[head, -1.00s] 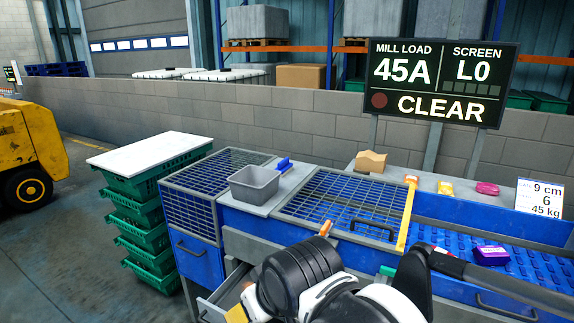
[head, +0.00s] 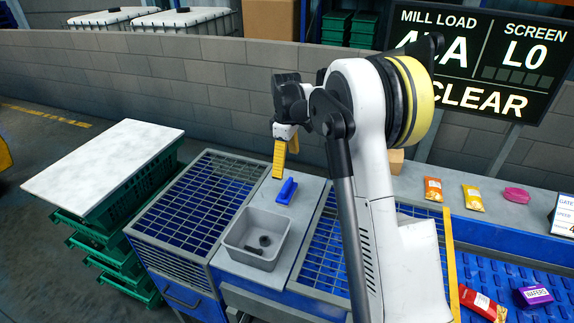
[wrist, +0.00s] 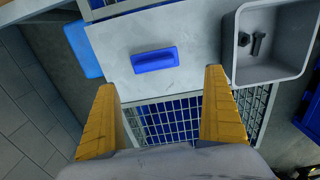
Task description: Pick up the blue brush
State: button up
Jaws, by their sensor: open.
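The blue brush (head: 287,190) lies on the grey counter panel (head: 318,192), behind the grey bin. In the wrist view the brush (wrist: 154,59) lies crosswise, just beyond my fingertips and between their lines. My gripper (head: 285,164) is above the panel near the brush's far end, fingers pointing down. In the wrist view my gripper (wrist: 160,80) has its two yellow fingers wide apart with nothing between them. The brush appears untouched. The exact height of the fingertips above it is hard to tell.
The grey bin (head: 229,240) holds small dark pieces and stands close to the brush. Blue mesh grates (head: 185,210) flank the panel. Green crates with a white lid (head: 105,160) stand at the left. Several packets, including an orange one (head: 433,189), lie at the right.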

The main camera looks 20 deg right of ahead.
aim_at(287, 184)
jog(key=shift+w+d+f, duration=0.55)
jog(key=shift+w+d, duration=0.15)
jog(key=shift+w, duration=0.1)
jog(key=f, duration=0.3)
jog(key=f+b, duration=0.1)
jog(key=shift+s+a+f, duration=0.15)
jog(key=shift+s+f, duration=0.1)
jog(key=shift+f, duration=0.15)
notch_tip(287, 184, down, 6)
jog(key=shift+a+r+b, duration=0.15)
jog(key=shift+r+b, duration=0.05)
jog(key=shift+b, duration=0.4)
jog(key=shift+r, duration=0.1)
jog(key=c, duration=1.2)
